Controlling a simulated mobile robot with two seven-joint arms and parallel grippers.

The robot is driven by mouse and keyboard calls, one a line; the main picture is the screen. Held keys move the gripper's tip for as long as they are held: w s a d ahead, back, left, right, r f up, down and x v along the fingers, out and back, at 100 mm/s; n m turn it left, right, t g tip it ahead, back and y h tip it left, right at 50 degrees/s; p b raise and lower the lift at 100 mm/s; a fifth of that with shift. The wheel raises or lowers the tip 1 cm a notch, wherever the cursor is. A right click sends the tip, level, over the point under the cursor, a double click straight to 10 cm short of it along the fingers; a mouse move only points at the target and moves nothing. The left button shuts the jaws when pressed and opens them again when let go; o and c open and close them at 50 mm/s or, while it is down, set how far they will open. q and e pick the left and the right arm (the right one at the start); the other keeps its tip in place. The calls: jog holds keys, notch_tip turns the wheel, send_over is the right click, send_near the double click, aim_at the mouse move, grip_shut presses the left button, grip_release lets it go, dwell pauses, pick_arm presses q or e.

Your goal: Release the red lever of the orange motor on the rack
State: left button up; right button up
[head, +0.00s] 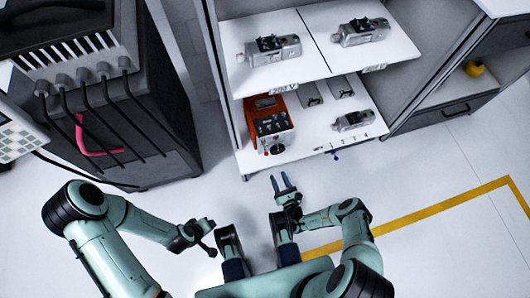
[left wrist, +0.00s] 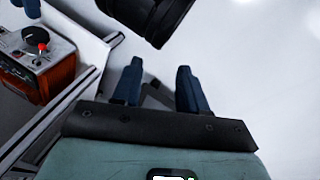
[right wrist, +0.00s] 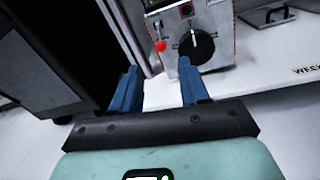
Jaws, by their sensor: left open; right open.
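The orange motor (head: 265,128) sits on the rack's lower shelf, at its left end. Its front has a black dial (right wrist: 197,46), and the red lever (right wrist: 160,45) is to the dial's left in the right wrist view. The lever also shows in the left wrist view (left wrist: 42,47), at the upper left. My right gripper (head: 280,179) is open and empty, in front of and below the motor, apart from it. Its fingers (right wrist: 158,88) point toward the motor's front. My left gripper (left wrist: 159,88) is open and empty, away from the motor.
The white rack (head: 310,146) holds grey motors (head: 274,50) on its upper shelf and a smaller one (head: 352,121) on the lower shelf. A dark cabinet with cables (head: 150,125) stands left of the rack. The floor in front is clear, with a yellow line (head: 430,219).

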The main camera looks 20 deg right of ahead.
aim_at(267, 155)
jog(key=w, duration=0.2)
jog(key=w+b, duration=0.1)
jog(key=w, duration=0.2)
jog(key=w+a+f+b, duration=0.1)
jog(key=w, duration=0.1)
jog(key=shift+w, duration=0.25)
jog(key=w, duration=0.1)
jog(key=w+b, duration=0.1)
jog(key=w, duration=0.3)
jog(key=shift+a+b, duration=0.3)
jog(key=shift+a, duration=0.1)
jog(key=shift+w+r, duration=0.1)
jog(key=shift+w, duration=0.35)
pick_arm(q)
notch_tip(267, 155, down, 6)
jog(key=s+a, duration=0.1)
jog(key=a, duration=0.1)
jog(key=shift+s+g+y, duration=0.2)
jog(key=shift+g+y, duration=0.1)
jog(key=shift+g, duration=0.1)
jog(key=shift+f, duration=0.1)
pick_arm(e)
grip_shut()
